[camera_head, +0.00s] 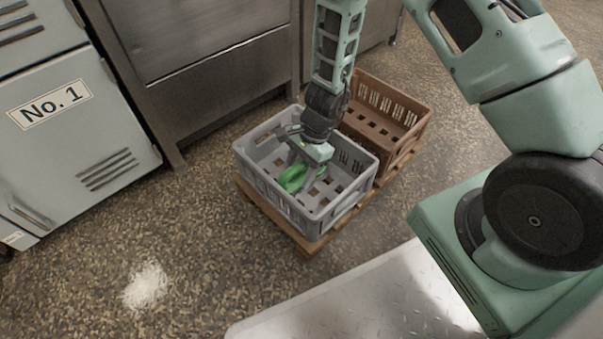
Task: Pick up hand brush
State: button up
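The green hand brush (293,179) lies inside the grey crate (270,190). It is partly hidden by my gripper, and its bristles cannot be made out. My gripper (296,174) reaches down into the crate from above, right at the brush. Its two fingers look spread apart, with the green of the brush showing between and beside them. Whether a finger touches the brush cannot be told.
The grey crate stands on a wooden pallet (305,246), beside an empty brown crate (405,110). Crate walls surround my gripper. Metal cabinets (215,60) and a "No. 1" locker (75,130) stand behind and left. The speckled floor in front is clear.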

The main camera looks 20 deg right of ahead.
notch_tip(320, 180, up, 10)
jog(key=p, duration=0.7)
